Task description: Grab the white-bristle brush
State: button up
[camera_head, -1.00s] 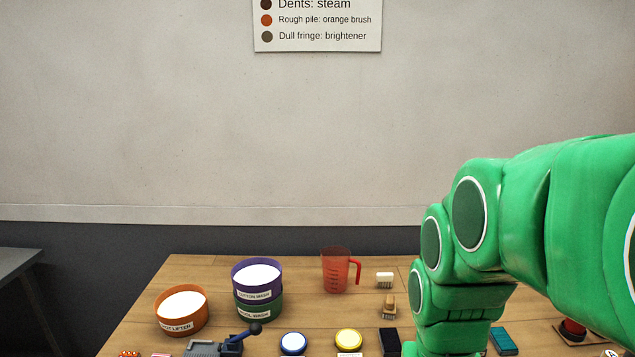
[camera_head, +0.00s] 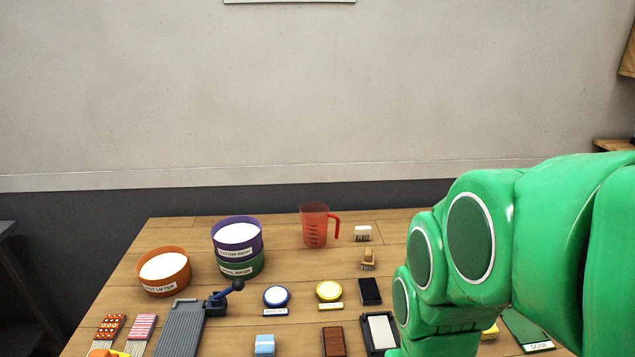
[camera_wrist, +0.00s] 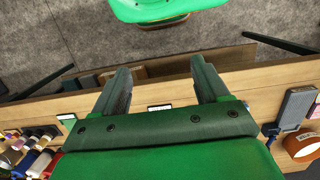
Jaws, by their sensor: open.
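Two small brushes stand at the back of the table in the head view, right of the red jug. The far one (camera_head: 363,232) is white on top with a darker lower part. The nearer one (camera_head: 367,258) has a tan wooden body with a darker underside. I cannot tell for certain which has white bristles. My gripper (camera_wrist: 163,85) shows in the wrist view, its two dark fingers apart with nothing held between them. It points over a wooden table edge and grey floor. In the head view my green arm hides the gripper and part of the right side.
A red jug (camera_head: 314,226) stands left of the brushes. Stacked purple and green tubs (camera_head: 237,250) and an orange tub (camera_head: 164,273) are further left. A dark pad (camera_head: 370,291) and yellow-rimmed dish (camera_head: 329,291) lie in front.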

jog(key=w+a+r+m+g+y, duration=0.1)
jog(key=w+a+m+y, duration=0.2)
jog(key=w, duration=0.7)
jog(key=w+a+r+m+y, duration=0.2)
jog(key=w+a, duration=0.3)
jog(key=w, duration=0.4)
jog(key=m+t+y, duration=0.4)
jog(key=m+y, duration=0.4)
jog(key=m, duration=0.5)
send_over(368, 251)
jog(key=s, duration=0.4)
notch_tip(368, 251, down, 15)
jog(key=d+f+m, duration=0.1)
jog(key=d, duration=0.1)
jog(key=w+d+f+t, duration=0.1)
jog(key=d+f, duration=0.1)
jog(key=w+d+f+m, duration=0.1)
jog(key=d+f, duration=0.1)
jog(key=d, duration=0.1)
jog(key=shift+w+f+m+t, duration=0.2)
jog(key=shift+m+t, duration=0.1)
jog(key=shift+t, duration=0.1)
jog(key=shift+x, duration=3.8)
jog(key=shift+w+r, duration=0.1)
jog(key=shift+c, duration=0.3)
